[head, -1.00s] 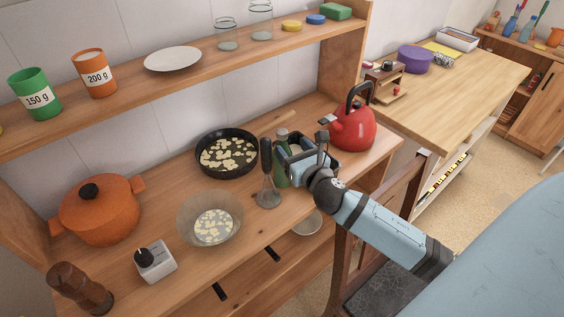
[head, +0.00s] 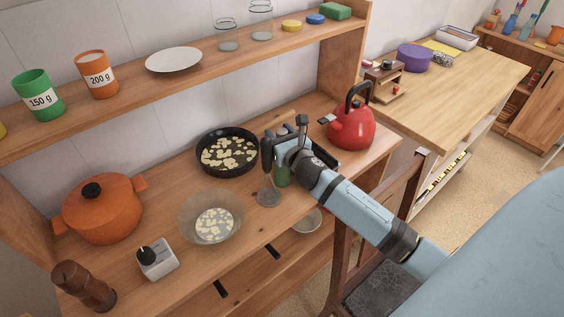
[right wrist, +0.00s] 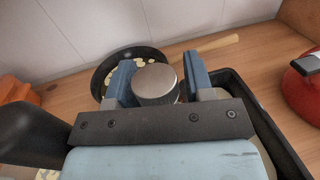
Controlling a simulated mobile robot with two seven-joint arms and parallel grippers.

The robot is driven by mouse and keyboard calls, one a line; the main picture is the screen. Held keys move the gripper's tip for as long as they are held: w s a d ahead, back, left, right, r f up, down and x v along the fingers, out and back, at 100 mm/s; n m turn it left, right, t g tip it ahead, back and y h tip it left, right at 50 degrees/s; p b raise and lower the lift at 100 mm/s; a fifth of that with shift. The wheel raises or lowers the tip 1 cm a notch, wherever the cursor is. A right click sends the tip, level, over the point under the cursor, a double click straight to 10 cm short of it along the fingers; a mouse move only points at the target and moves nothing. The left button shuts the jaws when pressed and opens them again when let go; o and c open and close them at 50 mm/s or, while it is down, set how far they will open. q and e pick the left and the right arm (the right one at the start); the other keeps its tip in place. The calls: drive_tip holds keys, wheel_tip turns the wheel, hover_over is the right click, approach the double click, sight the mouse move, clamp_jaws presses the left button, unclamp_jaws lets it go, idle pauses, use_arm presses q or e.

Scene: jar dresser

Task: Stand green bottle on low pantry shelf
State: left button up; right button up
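The green bottle (head: 282,176) stands upright on the dresser's wooden top, between a dark pan and a red kettle. Its upper part is hidden behind my right gripper (head: 279,133). In the right wrist view, a grey round cap (right wrist: 157,84) sits between the two blue fingers of my right gripper (right wrist: 158,72). The fingers lie close on both sides of the cap. I cannot tell whether they press on it. My left gripper is not in view. I cannot make out which surface is the low pantry shelf.
A glass bowl (head: 211,215), orange pot (head: 103,210) and timer-like white box (head: 157,260) are further left. A wooden chair (head: 402,205) stands in front.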

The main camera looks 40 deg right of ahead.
clamp_jaws()
drive_tip(key=shift+r, duration=0.1)
